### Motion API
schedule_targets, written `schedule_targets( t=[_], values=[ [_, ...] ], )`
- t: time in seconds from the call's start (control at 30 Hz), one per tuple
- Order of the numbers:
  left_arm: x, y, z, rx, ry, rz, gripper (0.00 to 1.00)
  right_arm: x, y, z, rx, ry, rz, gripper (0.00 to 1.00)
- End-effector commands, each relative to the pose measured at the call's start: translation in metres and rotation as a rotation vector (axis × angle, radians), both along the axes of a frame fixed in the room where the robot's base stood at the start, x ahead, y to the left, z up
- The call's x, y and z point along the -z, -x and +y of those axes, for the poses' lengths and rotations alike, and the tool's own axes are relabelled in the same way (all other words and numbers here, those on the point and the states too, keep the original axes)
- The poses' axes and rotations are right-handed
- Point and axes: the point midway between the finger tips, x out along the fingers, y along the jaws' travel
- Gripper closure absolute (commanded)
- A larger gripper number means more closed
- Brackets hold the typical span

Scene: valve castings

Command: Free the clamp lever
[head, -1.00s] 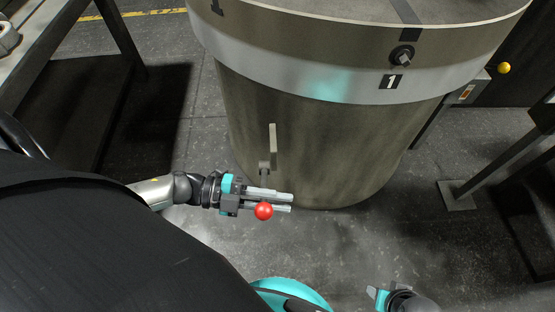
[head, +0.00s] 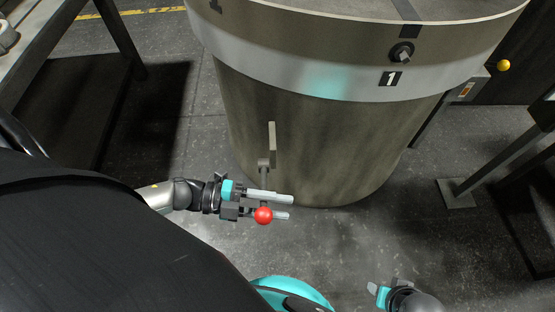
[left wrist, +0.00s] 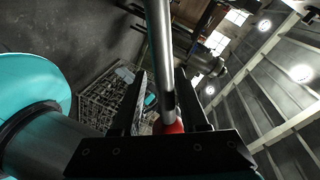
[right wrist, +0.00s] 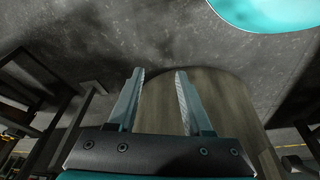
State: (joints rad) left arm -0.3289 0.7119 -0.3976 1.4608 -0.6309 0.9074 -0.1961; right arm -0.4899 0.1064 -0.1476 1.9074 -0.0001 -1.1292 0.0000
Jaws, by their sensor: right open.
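The clamp lever is a thin rod (head: 264,177) with a red ball knob (head: 263,215), hanging from a bracket (head: 272,145) low on the drum's side. My left gripper (head: 286,207) is around the lever just above the knob, its fingers apart. In the left wrist view the rod (left wrist: 160,50) runs between the two fingers with gaps showing, and the red knob (left wrist: 170,127) is partly hidden near the gripper's base. My right gripper (head: 373,291) is open and empty at the bottom of the head view; its fingers also show in the right wrist view (right wrist: 160,75).
The large metal drum (head: 320,140) marked 1 fills the middle, with a bolt (head: 402,53) on its rim band. A bench (head: 40,40) stands at left. A yellow ball (head: 503,65) and a dark stand (head: 500,165) are at right. The floor before the drum is clear.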

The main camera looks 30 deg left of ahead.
Motion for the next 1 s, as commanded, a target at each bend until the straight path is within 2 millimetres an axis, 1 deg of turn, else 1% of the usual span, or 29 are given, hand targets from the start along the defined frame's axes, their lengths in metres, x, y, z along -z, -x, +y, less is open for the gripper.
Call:
schedule_targets(
  t=[0.47,0.57,0.63,0.73,1.0],
  values=[
    [-0.003,-0.002,0.001,-0.002,0.004,-0.005,0.51,0.001,0.001,0.000,0.000,0.000,0.002,0.50],
    [-0.003,0.000,0.005,-0.001,0.003,-0.003,0.51,0.000,0.001,-0.001,0.000,0.001,0.001,0.50],
    [-0.005,0.003,0.012,-0.002,0.002,-0.001,0.51,0.000,0.001,-0.001,0.000,0.000,0.001,0.50],
    [-0.008,0.011,0.027,-0.002,0.000,0.000,0.51,0.012,0.009,-0.004,0.000,0.008,0.025,0.50],
    [-0.018,0.039,0.086,-0.003,-0.001,0.002,0.51,0.030,0.019,-0.004,-0.002,0.010,0.052,0.50]
  ],
)
